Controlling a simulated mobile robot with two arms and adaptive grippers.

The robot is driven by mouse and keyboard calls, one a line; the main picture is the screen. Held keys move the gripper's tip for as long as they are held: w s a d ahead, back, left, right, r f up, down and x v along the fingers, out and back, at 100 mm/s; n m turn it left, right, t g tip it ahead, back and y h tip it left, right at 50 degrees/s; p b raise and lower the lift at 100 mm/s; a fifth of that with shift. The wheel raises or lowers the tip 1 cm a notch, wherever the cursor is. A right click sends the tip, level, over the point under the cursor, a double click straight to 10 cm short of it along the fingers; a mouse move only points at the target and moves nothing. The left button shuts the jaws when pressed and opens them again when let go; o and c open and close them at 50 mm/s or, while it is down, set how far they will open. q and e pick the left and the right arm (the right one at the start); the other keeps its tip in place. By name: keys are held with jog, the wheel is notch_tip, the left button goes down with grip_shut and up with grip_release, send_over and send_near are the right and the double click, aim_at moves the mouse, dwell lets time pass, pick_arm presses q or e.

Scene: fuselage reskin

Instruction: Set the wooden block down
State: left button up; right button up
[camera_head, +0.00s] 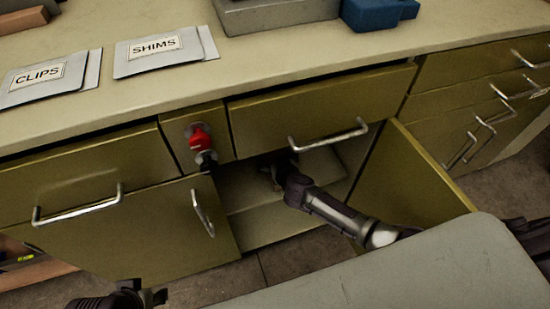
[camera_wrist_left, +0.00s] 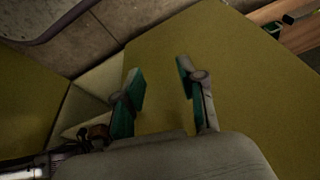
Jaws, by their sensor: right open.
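My right arm reaches into the open lower cabinet (camera_head: 265,225), and my right gripper (camera_head: 277,172) is inside it, dark and partly shadowed. In the left wrist view a small brownish shape (camera_wrist_left: 97,132) shows near the cabinet opening, beside my right arm; I cannot tell whether it is the wooden block or part of the gripper. No wooden block shows clearly in the cabinet. My left gripper (camera_wrist_left: 158,90) is open and empty, its green-padded fingers apart in front of an olive cabinet door. Only its top shows at the bottom left of the head view (camera_head: 118,299).
An open door (camera_head: 405,180) stands right of the opening, and a drawer (camera_head: 305,110) is above it. A red knob (camera_head: 198,136) sits left of that drawer. CLIPS (camera_head: 45,78) and SHIMS (camera_head: 160,50) packets lie on the countertop (camera_head: 300,50).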

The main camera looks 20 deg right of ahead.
jog(key=shift+r, duration=0.1)
jog(key=p+v, duration=0.2)
jog(key=v, duration=0.2)
jog(key=shift+w, duration=0.1)
jog(key=p+v, duration=0.3)
jog(key=v, duration=0.4)
jog(key=shift+s+r+p, duration=0.1)
jog(key=shift+s+p, duration=0.2)
jog(key=shift+s+r, duration=0.15)
jog(key=shift+s, duration=0.15)
jog(key=s+a+r+n+y, duration=0.3)
jog(key=a+y, duration=0.1)
jog(key=a, duration=0.2)
jog(key=s+a+r+n+y, duration=0.2)
jog(key=s+a+y, duration=0.1)
jog(key=a+y, duration=0.25)
pick_arm(q)
jog(key=s+f+x, duration=0.1)
jog(key=s+x, duration=0.1)
jog(key=x, duration=1)
jog(key=shift+s+g, duration=0.3)
jog(key=shift+g, duration=0.1)
pick_arm(e)
jog(key=s+d+f+m+g+h, duration=0.3)
jog(key=s+d+f+g+h, duration=0.6)
jog(key=s+d+f, duration=0.4)
jog(key=shift+s+d+g+h, duration=0.35)
jog(key=shift+s+d, duration=0.35)
jog(key=shift+s, duration=0.45)
